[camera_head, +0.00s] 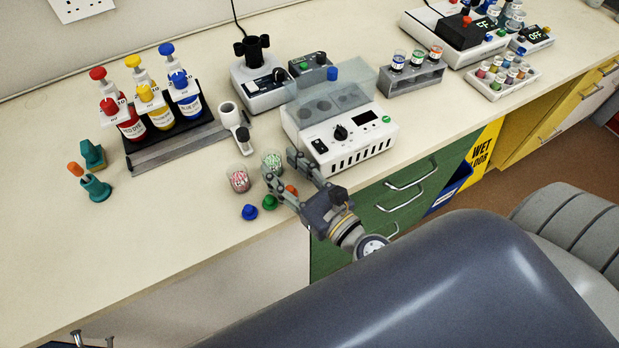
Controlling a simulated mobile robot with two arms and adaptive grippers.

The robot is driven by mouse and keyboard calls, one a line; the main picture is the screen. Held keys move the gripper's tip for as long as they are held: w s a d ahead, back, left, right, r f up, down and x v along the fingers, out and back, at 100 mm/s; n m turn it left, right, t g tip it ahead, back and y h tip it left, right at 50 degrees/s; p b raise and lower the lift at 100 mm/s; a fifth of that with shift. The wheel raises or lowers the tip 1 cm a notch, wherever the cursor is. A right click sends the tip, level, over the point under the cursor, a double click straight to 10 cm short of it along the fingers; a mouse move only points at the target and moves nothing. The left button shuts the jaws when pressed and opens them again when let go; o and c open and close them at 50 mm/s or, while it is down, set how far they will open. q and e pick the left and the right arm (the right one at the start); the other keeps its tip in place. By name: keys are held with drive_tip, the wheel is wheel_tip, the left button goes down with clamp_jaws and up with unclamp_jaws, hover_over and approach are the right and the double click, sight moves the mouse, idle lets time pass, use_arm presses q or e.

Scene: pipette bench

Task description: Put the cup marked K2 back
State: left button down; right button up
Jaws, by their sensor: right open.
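I cannot read a K2 mark on any cup. Two small clear cups stand on the bench near its front edge, one with pink and white contents (238,179) and one with greenish contents (271,160). My right gripper (281,167) is open, its fingertips close to the greenish cup; I cannot tell whether they touch it. Several cups with coloured bands, including a blue-banded cup (397,62), stand in a grey rack (414,82) farther back. My left gripper is out of view.
A blue cap (249,212), a green cap (269,202) and an orange cap (291,190) lie by my right gripper. A white machine with a clear lid (345,145) stands just behind. The bench's left front is clear.

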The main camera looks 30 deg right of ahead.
drive_tip(key=b+v, duration=0.5)
drive_tip(key=v, duration=0.4)
idle(0.5)
